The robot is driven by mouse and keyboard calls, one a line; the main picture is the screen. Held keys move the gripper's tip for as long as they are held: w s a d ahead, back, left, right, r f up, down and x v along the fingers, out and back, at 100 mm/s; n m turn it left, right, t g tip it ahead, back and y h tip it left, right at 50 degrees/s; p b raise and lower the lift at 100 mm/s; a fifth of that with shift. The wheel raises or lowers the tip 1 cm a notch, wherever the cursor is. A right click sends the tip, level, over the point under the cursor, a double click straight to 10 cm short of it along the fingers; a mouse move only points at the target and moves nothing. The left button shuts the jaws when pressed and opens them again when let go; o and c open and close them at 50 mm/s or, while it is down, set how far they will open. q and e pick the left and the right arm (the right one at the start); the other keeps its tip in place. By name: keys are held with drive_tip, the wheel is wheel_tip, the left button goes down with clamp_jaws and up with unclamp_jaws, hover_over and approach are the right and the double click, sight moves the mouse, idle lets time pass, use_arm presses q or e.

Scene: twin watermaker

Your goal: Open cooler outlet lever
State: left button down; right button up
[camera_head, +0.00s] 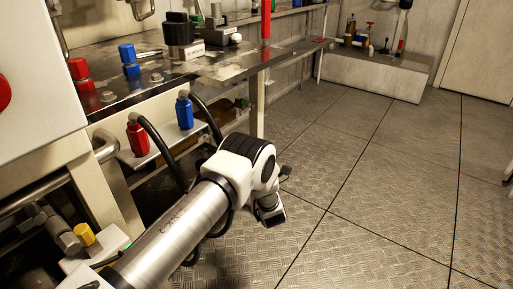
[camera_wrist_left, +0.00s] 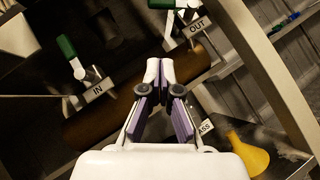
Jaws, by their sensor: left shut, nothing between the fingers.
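In the left wrist view, a green-handled lever (camera_wrist_left: 161,4) stands by the OUT label (camera_wrist_left: 197,25) at the top, its handle cut by the frame edge. A second green-handled lever (camera_wrist_left: 67,46) stands by the IN label (camera_wrist_left: 97,90) at the left. A brown cylinder (camera_wrist_left: 120,112) runs behind both labels. My left gripper (camera_wrist_left: 160,70) is shut and empty, its tips below the OUT lever in the picture and apart from it. In the head view, my left gripper (camera_head: 271,212) shows beyond its wrist; the levers cannot be made out there. My right gripper is not in view.
A yellow handle (camera_wrist_left: 248,150) sits by a partly hidden label at the lower right of the wrist view. A pale frame bar slants past on the right. In the head view, red (camera_head: 138,138) and blue (camera_head: 184,112) fittings with black hoses stand near my arm.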

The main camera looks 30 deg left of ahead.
sight(245, 103)
use_arm(q)
drive_tip(key=w+a+r+b, duration=0.3)
drive_tip(key=w+a+r, duration=0.2)
drive_tip(key=w+r, duration=0.1)
drive_tip(key=shift+r+b, duration=0.3)
drive_tip(key=shift+r, duration=0.55)
drive_tip(key=shift+a, duration=0.1)
